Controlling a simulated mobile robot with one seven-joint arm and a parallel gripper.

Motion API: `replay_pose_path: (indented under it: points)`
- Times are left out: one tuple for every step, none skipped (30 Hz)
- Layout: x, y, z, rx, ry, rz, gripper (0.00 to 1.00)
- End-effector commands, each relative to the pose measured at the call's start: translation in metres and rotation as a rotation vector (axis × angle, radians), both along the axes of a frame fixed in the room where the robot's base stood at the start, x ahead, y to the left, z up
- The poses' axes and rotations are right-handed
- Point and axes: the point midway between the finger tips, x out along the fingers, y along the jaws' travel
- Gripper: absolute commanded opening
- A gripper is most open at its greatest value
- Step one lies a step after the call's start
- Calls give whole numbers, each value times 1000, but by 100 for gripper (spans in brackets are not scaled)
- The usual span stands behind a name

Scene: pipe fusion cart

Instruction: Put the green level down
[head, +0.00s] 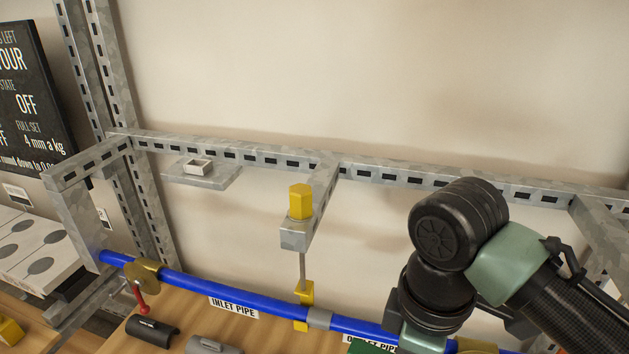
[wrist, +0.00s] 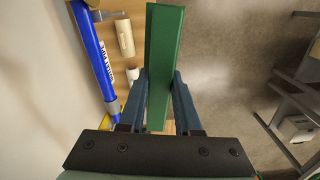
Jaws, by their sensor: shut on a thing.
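The green level (wrist: 163,45) is a long green bar that runs up the middle of the wrist view. My gripper (wrist: 161,78) has its two blue-grey fingers shut on the level, one on each side. In the wrist view the level covers part of the wooden top (wrist: 137,12); I cannot tell whether it touches anything below. In the head view only a small piece of green (head: 362,348) shows at the bottom edge, beside the outlet pipe label. My arm hides the gripper there.
A blue pipe (head: 250,297) crosses the wooden top, with a red-handled valve (head: 140,292) at its left. A yellow hexagonal piece (head: 301,203) sits on a metal bracket above.

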Motion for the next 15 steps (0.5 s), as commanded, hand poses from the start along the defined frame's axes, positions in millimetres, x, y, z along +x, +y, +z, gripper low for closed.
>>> replay_pose_path:
  points:
    - [1,5,-7,1,1,-48,0]
    - [2,7,-12,0,2,-79,0]
    - [2,12,-19,1,3,-127,0]
    - [3,15,-23,0,2,-163,0]
    - [4,18,-29,0,4,-203,0]
    - [4,23,-37,-1,5,-260,0]
    - [5,27,-43,0,5,-304,0]
    - [5,32,-49,0,5,-350,0]
    - [5,38,-58,-1,5,-414,0]
    - [5,43,-65,-2,6,-463,0]
    - [5,47,-71,-1,4,-511,0]
    - [4,54,-80,-2,6,-576,0]
    - [4,59,-86,-3,4,-624,0]
    - [3,64,-93,-2,5,-670,0]
    - [3,70,-101,-2,3,-731,0]
